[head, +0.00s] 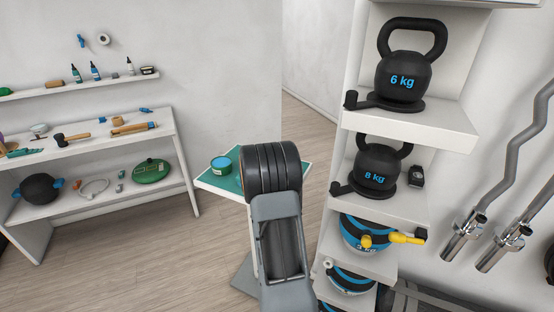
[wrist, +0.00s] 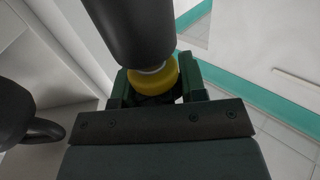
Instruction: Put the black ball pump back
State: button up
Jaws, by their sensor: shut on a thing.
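The black ball pump (wrist: 128,28) shows in the wrist view as a thick black cylinder with a yellow collar (wrist: 158,76) at its lower end. My gripper (wrist: 155,90) is shut on it, with dark fingers on either side of the collar. The pump's upper end runs out of the top of the picture. In the head view my arm fills the middle foreground, and I cannot make out the gripper or the pump there.
A white rack (head: 408,122) at right carries a 6 kg kettlebell (head: 402,78), an 8 kg kettlebell (head: 377,166) and blue-black items with yellow parts (head: 405,238). Dark objects (wrist: 15,115) crowd the wrist view's left.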

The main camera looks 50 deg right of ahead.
jog(key=shift+f, duration=0.15)
jog(key=o, duration=1.2)
jog(key=shift+c, duration=0.2)
